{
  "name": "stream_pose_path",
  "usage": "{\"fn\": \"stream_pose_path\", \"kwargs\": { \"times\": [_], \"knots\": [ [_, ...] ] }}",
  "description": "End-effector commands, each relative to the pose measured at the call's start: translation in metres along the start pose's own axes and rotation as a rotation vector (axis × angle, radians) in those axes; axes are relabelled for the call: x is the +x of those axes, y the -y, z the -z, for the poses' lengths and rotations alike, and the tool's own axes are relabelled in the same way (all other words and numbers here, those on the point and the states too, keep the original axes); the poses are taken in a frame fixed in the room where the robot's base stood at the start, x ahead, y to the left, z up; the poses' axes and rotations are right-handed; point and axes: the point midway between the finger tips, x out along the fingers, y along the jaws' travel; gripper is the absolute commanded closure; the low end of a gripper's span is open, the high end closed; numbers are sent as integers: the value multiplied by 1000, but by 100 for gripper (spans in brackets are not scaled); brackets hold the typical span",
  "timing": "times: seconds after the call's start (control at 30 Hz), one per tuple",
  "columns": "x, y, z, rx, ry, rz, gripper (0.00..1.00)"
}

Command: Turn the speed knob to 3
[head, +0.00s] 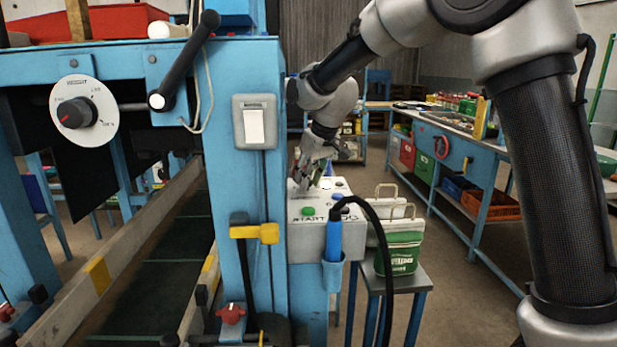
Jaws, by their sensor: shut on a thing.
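My gripper (314,180) reaches down to the top of a grey control box (308,238) on the blue machine frame. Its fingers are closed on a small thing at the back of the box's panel. The thing sits where a knob would be, but the fingers hide it, and I cannot read any pointer or numbers. A green button (308,211) and a blue button (336,197) are in front of the gripper, above "START" lettering. A separate round white dial with a dark, red-marked knob (75,113) is on the machine at the left, apart from my gripper.
A blue handheld device (333,240) with a black cable hangs at the box's front. A lever with a black grip (184,62) and a white switch (254,126) are on the frame. A bench (480,160) is behind.

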Motion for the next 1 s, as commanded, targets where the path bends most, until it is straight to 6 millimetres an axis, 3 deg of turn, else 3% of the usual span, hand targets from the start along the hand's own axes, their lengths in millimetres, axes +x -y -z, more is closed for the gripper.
{"fn": "stream_pose_path", "kwargs": {
  "times": [0.53, 0.57, 0.67, 1.0],
  "knots": [
    [0, 0, 1, 24, -2, -11, 95],
    [0, 0, 1, 24, -2, -11, 68],
    [0, 0, 0, 24, -1, -10, 50],
    [-2, 0, 0, 23, -1, -10, 49]
  ]
}}
